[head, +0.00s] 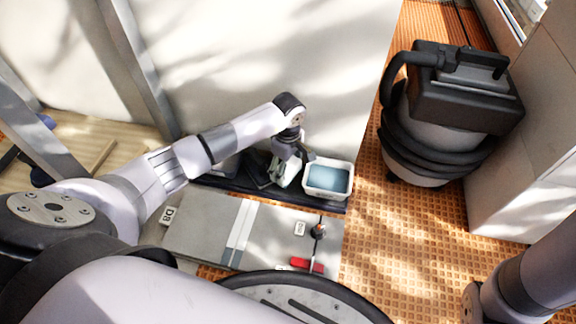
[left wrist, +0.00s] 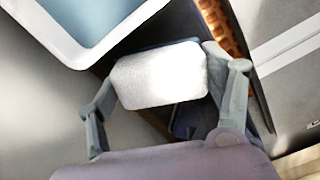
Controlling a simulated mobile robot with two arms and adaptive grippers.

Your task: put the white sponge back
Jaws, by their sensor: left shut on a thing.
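My left gripper (left wrist: 165,105) is shut on the white sponge (left wrist: 160,78), which fills the space between its two fingers in the left wrist view. In the head view, the left gripper (head: 287,165) is low beside the wall, over a dark tray (head: 235,187), and the sponge is mostly hidden there. A white tub (head: 327,191) with blue water stands just right of the gripper; its corner also shows at the upper left of the left wrist view (left wrist: 112,45). Part of my right arm shows at the lower right of the head view; its gripper is not seen.
A grey slab (head: 200,228) lies in front of the dark tray, with a red-handled tool (head: 307,265) on its right part. A black and grey vacuum cleaner (head: 450,110) stands at right. The orange grid floor (head: 385,265) between them is clear.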

